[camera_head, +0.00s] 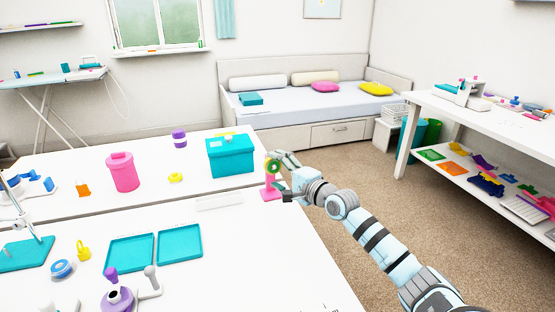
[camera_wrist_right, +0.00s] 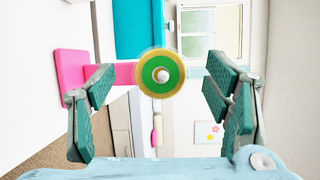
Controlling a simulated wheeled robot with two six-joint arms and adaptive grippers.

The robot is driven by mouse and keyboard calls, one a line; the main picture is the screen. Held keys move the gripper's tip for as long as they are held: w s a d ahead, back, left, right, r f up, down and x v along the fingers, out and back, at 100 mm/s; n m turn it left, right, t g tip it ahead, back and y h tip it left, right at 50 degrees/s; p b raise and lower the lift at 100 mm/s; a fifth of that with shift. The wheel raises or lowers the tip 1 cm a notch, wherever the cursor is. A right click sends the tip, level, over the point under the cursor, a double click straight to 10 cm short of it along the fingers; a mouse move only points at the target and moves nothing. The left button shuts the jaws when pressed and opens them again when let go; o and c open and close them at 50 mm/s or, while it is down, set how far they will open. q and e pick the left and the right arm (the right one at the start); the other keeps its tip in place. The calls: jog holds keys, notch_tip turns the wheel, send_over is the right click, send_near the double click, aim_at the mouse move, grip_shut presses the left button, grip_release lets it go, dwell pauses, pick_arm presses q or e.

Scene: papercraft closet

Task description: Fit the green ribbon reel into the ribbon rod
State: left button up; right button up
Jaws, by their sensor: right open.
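The green ribbon reel (camera_head: 274,167) sits at the top of the pink ribbon rod stand (camera_head: 268,188), near the table's right end. In the right wrist view, the reel (camera_wrist_right: 149,79) faces me with a yellow rim. The white tip of the rod (camera_wrist_right: 162,76) shows in its centre hole. The pink stand (camera_wrist_right: 73,75) extends to the left behind it. My right gripper (camera_head: 281,173) is open, its fingers (camera_wrist_right: 160,92) on either side of the reel with gaps, touching nothing visible. How far the reel sits along the rod is hard to tell. My left gripper is out of view.
A teal box (camera_head: 231,156) stands close behind and left of the stand. A pink bin (camera_head: 122,172), a purple jar (camera_head: 179,139) and a yellow ring (camera_head: 175,177) are farther left. Teal trays (camera_head: 180,243) lie on the near table. Open floor lies right of the tables.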

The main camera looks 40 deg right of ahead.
jog(key=s+a+r+m+g+y+p, duration=0.1)
jog(key=s+a+r+m+g+p, duration=0.5)
jog(key=g+p, duration=0.6)
jog(key=s+r+m+p, duration=0.1)
jog(key=s+m+p, duration=0.1)
jog(key=p, duration=0.4)
jog(key=shift+m+g, duration=0.3)
jog(key=shift+m, duration=0.3)
